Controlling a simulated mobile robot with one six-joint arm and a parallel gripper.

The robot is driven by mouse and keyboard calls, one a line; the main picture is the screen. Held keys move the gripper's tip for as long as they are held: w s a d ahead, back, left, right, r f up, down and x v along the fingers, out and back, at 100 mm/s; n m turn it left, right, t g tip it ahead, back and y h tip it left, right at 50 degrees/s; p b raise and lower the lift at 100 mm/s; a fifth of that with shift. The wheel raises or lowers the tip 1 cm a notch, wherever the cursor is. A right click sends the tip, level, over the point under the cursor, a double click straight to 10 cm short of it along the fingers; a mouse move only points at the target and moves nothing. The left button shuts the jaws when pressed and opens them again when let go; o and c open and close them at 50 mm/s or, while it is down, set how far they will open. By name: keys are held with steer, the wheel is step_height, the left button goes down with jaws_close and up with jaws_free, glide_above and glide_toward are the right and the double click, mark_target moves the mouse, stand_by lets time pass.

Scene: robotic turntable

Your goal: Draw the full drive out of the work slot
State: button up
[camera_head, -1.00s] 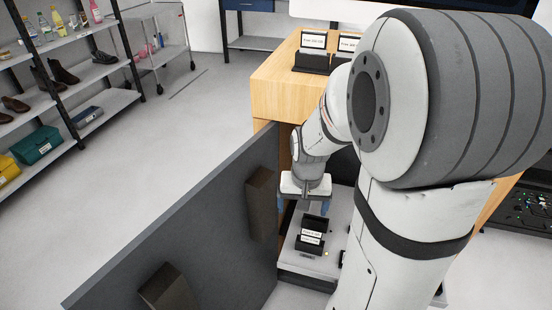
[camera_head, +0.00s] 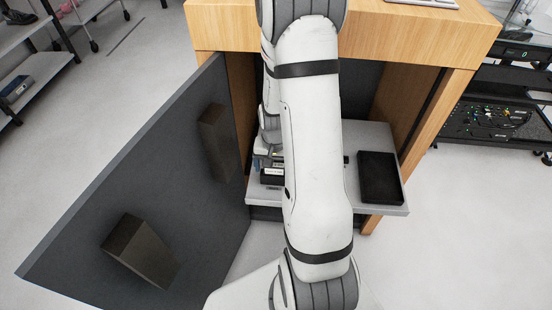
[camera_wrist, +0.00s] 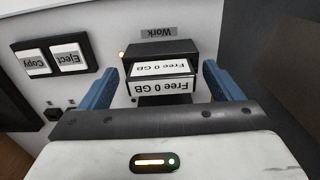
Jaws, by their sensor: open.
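The full drive (camera_wrist: 161,85), black with white labels reading "Free 0 GB", stands in the work slot (camera_wrist: 160,49), beside a "Work" label (camera_wrist: 159,33). In the wrist view the labels appear upside down. My gripper (camera_wrist: 160,74) is open, with one blue finger on each side of the drive. A gap shows between each finger and the drive. In the head view a dark part of the drive (camera_head: 272,174) shows left of my arm, which hides most of the slot and the gripper.
Copy (camera_wrist: 32,62) and Eject (camera_wrist: 68,57) buttons are left of the slot. The grey shelf (camera_head: 357,137) sits inside the wooden cabinet (camera_head: 400,25), with a flat black panel (camera_head: 380,178) at its right. The dark open door (camera_head: 160,185) with two blocks stands to the left.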

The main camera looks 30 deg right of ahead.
steer(key=shift+f, duration=0.35)
steer(key=shift+c, duration=0.4)
steer(key=c, duration=1)
steer(key=shift+r+p, duration=2.65)
steer(key=shift+r, duration=1.1)
steer(key=shift+c, duration=0.2)
steer(key=shift+r, duration=0.1)
